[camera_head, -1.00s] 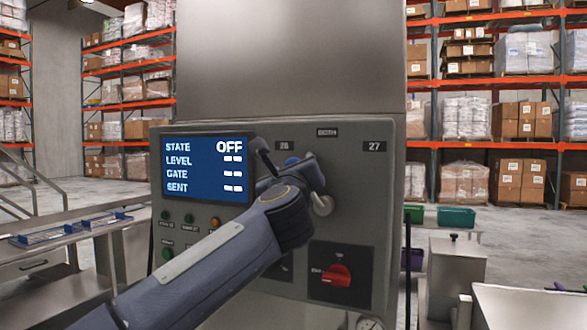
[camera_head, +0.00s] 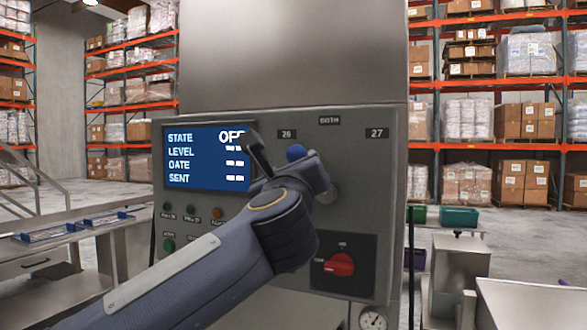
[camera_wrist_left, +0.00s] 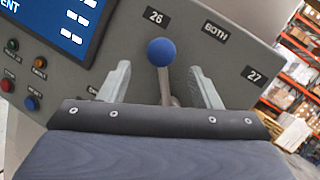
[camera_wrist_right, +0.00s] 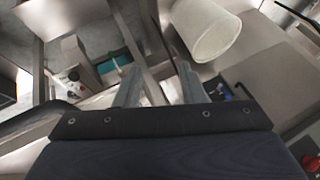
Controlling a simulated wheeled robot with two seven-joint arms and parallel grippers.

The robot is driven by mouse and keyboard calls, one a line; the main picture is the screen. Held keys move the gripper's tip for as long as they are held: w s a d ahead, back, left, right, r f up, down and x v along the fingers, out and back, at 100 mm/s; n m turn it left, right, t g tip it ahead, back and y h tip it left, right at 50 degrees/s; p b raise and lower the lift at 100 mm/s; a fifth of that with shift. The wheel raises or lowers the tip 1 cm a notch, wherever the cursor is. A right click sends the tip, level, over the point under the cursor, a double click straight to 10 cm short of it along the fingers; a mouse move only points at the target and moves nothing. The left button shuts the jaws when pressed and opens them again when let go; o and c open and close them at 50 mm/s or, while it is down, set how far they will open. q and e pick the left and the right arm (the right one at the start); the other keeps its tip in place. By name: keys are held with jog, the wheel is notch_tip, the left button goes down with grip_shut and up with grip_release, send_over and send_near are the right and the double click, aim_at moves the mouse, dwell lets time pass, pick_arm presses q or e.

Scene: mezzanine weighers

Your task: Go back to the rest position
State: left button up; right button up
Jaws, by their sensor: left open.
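My left gripper (camera_head: 285,168) is in front of the grey control panel, with its jaws open. In the left wrist view my left gripper's fingers (camera_wrist_left: 160,70) stand apart on either side of a lever with a blue ball knob (camera_wrist_left: 161,52); I cannot tell whether they touch it. The blue knob shows in the head view (camera_head: 295,152), partly hidden by the gripper. The lever is below the labels 26 and BOTH. My right gripper (camera_wrist_right: 158,72) appears only in the right wrist view, with its fingers apart and nothing between them.
The panel screen (camera_head: 200,170) reads STATE OFF, partly covered by a left finger. A red rotary switch (camera_head: 340,264), small buttons (camera_head: 168,246) and a gauge (camera_head: 373,319) are close by. In the right wrist view a white bucket (camera_wrist_right: 207,30) is beyond the fingers.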

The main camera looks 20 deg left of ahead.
pick_arm(q)
jog(key=s+f+n+g+h, duration=0.3)
jog(key=s+f+n, duration=0.6)
jog(key=f, duration=0.6)
jog(key=s+f+n+g+h, duration=0.3)
jog(key=s+f+n+g, duration=0.3)
jog(key=s+f+n, duration=0.4)
jog(key=s+f+n+g+h, duration=0.3)
jog(key=s+f+n, duration=0.6)
jog(key=f, duration=1.3)
jog(key=shift+s+f+n+g+h+p, duration=0.15)
jog(key=shift+s+n+g+h+p, duration=0.35)
jog(key=shift+g, duration=0.6)
jog(key=shift+w, duration=0.25)
